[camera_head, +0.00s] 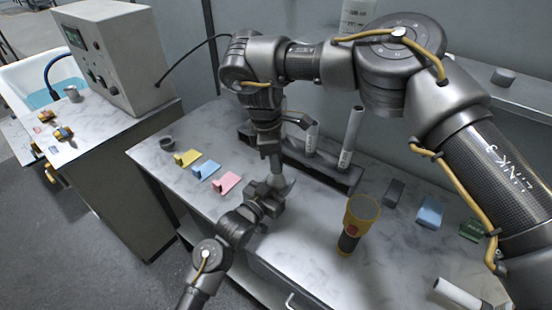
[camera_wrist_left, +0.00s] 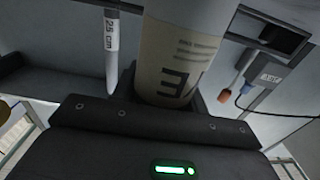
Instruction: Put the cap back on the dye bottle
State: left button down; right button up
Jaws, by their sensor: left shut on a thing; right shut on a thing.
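My left gripper (camera_head: 268,197) comes in from the lower left over the worktop and is shut on the dye bottle. In the left wrist view the pale dye bottle (camera_wrist_left: 178,55), with dark print on its side, stands between the jaws. In the head view the bottle is mostly hidden by the grippers. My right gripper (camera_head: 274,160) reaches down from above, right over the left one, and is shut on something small. The cap cannot be made out, and I cannot tell whether it touches the bottle.
A dark rack (camera_head: 330,176) with white tubes stands behind the grippers. Yellow (camera_head: 187,157), blue (camera_head: 206,169) and pink (camera_head: 227,183) pieces lie left on the worktop. A yellow-and-black torch-like thing (camera_head: 358,218) stands to the right. Small blocks, including a blue one (camera_head: 430,211), lie farther right.

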jog(key=m+g, duration=0.1)
jog(key=m, duration=0.5)
jog(key=shift+w, duration=0.1)
jog(key=m, duration=0.3)
jog(key=shift+y, duration=0.4)
pick_arm(q)
jog(key=shift+d, duration=0.1)
pick_arm(e)
jog(key=m, duration=0.6)
jog(key=shift+d+m+g+y, duration=0.2)
jog(key=shift+m+g+y, duration=0.1)
jog(key=shift+m, duration=0.1)
jog(key=o, duration=1)
jog(key=r, duration=0.4)
jog(key=w+r, duration=0.1)
jog(key=r, duration=0.6)
jog(key=shift+w+a+r, duration=0.25)
jog(key=shift+w+r, duration=0.15)
